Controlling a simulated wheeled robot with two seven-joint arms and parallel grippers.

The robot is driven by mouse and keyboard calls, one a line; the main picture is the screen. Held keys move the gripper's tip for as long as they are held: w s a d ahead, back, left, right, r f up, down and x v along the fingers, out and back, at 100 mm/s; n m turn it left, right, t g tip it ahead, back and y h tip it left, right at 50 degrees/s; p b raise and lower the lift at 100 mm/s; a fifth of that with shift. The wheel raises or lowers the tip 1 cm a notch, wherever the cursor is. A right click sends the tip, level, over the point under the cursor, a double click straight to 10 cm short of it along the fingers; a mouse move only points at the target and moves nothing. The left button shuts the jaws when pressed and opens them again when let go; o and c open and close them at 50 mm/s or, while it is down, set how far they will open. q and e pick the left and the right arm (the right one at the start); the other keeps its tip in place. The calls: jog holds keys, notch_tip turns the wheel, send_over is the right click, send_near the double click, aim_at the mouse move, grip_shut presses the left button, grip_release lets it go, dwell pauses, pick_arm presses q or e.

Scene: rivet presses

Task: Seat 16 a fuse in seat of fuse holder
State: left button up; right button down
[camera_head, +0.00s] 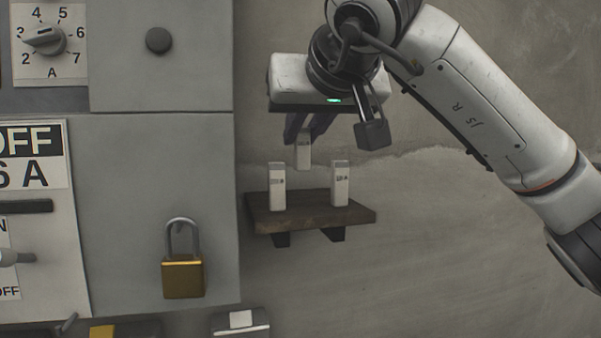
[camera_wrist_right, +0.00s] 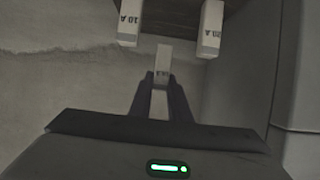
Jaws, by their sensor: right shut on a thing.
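My right gripper (camera_head: 303,138) points down above the small wooden shelf, shut on a white fuse (camera_head: 303,154). The fuse hangs upright, and its lower end is near the shelf's back edge. In the right wrist view the gripper (camera_wrist_right: 162,88) has the fuse (camera_wrist_right: 163,58) between its two dark fingers. Two other white fuses stand on the shelf, a left one (camera_head: 277,188) and a right one (camera_head: 340,185). In the wrist view they read 20 A (camera_wrist_right: 211,30) and 10 A (camera_wrist_right: 129,22). I cannot clearly identify a fuse holder. My left gripper is out of view.
The wooden shelf (camera_head: 310,219) is on the concrete wall. A grey cabinet (camera_head: 160,175) stands at left, with a numbered dial (camera_head: 45,38), a brass padlock (camera_head: 183,277) and an OFF sign (camera_head: 30,140). A partly cut-off grey-and-white part (camera_head: 241,322) is at the bottom edge. Wall right of the shelf is clear.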

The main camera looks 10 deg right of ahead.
aim_at(303, 160)
notch_tip(303, 160, down, 5)
jog(key=shift+r+b, duration=0.2)
jog(key=shift+b, duration=0.15)
jog(key=c, duration=1.9)
grip_release()
jog(key=shift+c, duration=0.2)
